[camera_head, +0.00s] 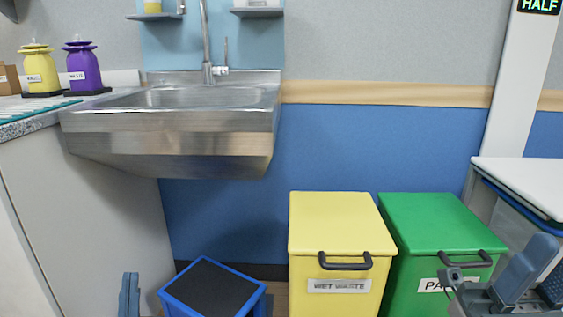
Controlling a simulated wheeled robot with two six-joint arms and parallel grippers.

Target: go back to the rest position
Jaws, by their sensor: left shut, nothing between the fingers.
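My left gripper (129,285) shows at the bottom edge of the head view, left of the blue step stool (212,287). Only its narrow blue-grey tip is visible, pointing up. It is shut, with nothing seen between the fingers. It shows apart from the white cabinet side (85,215) behind it. The rest of the left arm is below the picture.
A yellow bin (335,222) and a green bin (437,222) stand side by side. A steel sink (175,125) juts from the wall.

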